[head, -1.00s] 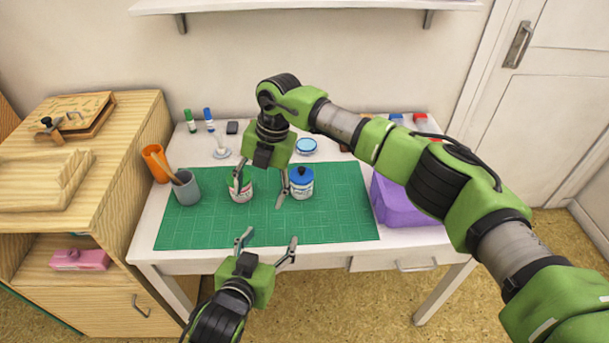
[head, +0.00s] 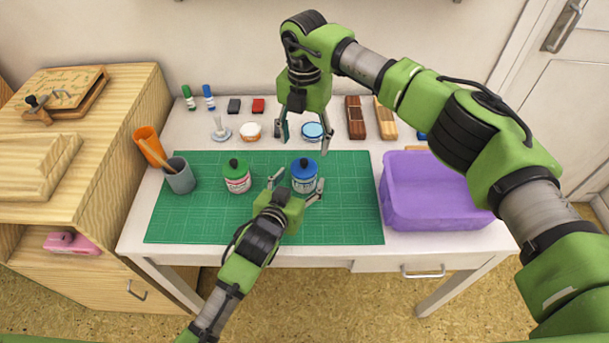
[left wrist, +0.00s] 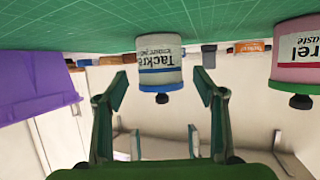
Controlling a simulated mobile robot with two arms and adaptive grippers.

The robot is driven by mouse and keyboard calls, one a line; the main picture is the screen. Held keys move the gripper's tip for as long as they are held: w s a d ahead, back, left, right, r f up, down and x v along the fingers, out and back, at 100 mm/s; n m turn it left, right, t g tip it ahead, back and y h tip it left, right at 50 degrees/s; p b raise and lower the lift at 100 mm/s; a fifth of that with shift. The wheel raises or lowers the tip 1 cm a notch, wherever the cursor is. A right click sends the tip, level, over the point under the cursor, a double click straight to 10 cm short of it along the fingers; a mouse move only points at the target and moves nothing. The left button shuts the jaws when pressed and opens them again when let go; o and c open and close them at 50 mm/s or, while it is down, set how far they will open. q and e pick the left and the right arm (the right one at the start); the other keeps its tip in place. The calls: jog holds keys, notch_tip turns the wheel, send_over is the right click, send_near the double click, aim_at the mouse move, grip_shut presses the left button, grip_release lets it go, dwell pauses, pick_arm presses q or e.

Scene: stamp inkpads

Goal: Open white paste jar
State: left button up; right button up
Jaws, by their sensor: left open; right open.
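A jar with a blue lid and black knob (head: 304,170) stands upright on the green mat (head: 345,215). In the left wrist view it appears upside down, with a white body and a "Tackre..." label (left wrist: 160,60). A second jar, with a green lid (head: 237,178), stands to its left; its body looks pink in the left wrist view (left wrist: 296,58). Both lids are on. My left gripper (head: 296,186) is open at the blue-lidded jar, fingers toward its two sides, with gaps visible in the wrist view. My right gripper (head: 305,140) is open and empty, above the table's back part.
A purple bin (head: 435,215) stands at the right. A grey cup (head: 180,178) and an orange cup (head: 149,147) stand at the left. A blue-topped round tin (head: 312,131), inkpads and stamps line the back. The mat's right side is clear.

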aim_at(300, 179)
pick_arm(q)
jog(key=x, duration=0.3)
jog(key=shift+w, duration=0.15)
pick_arm(e)
jog(key=shift+s+a+r, duration=0.1)
jog(key=shift+s+r, duration=0.1)
pick_arm(q)
jog(key=shift+w+d+f, duration=0.25)
jog(key=shift+w, duration=0.3)
pick_arm(e)
jog(key=shift+w+f, duration=0.1)
